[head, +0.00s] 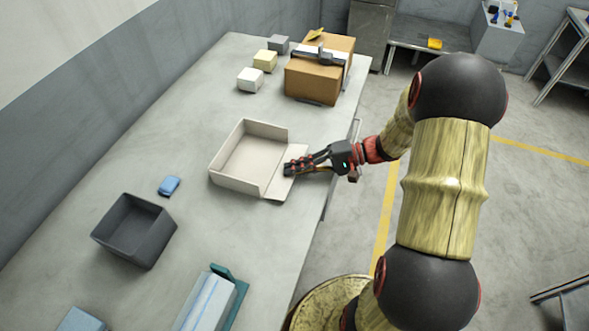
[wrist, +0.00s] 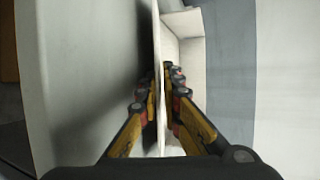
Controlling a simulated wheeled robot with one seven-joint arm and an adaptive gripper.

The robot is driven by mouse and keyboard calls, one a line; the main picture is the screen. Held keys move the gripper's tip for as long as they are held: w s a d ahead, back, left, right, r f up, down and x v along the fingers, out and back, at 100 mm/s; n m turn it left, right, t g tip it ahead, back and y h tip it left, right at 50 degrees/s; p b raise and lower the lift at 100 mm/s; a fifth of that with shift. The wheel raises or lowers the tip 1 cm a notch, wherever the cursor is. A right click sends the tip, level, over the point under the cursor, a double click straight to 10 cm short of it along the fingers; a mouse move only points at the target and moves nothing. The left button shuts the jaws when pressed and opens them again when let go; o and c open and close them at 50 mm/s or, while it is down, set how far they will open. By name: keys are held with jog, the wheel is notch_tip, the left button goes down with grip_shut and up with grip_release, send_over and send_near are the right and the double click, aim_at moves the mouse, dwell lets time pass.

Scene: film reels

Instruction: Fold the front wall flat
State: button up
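The shallow cream box (head: 240,185) sits on the table with its other walls upright. Its front wall (head: 279,187), on the right side toward me, leans well outward, away from the box's inside. In the wrist view this front wall (wrist: 159,110) shows as a thin edge between my fingers, with a shadowed gap between it and the tabletop. My gripper (head: 290,168) reaches in from the right, with one finger on each face of the wall. It looks shut on the wall; in the wrist view the fingertips (wrist: 162,76) come close together around it.
A dark open bin (head: 133,229) and a blue block (head: 169,186) lie left of the box. A brown carton (head: 313,82) and several small blocks stand at the far end. A teal-edged item (head: 230,281) is at the near end. The table around the box is clear.

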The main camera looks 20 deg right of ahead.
jog(key=o, duration=0.3)
jog(key=shift+v, duration=4.05)
jog(key=shift+a, duration=0.1)
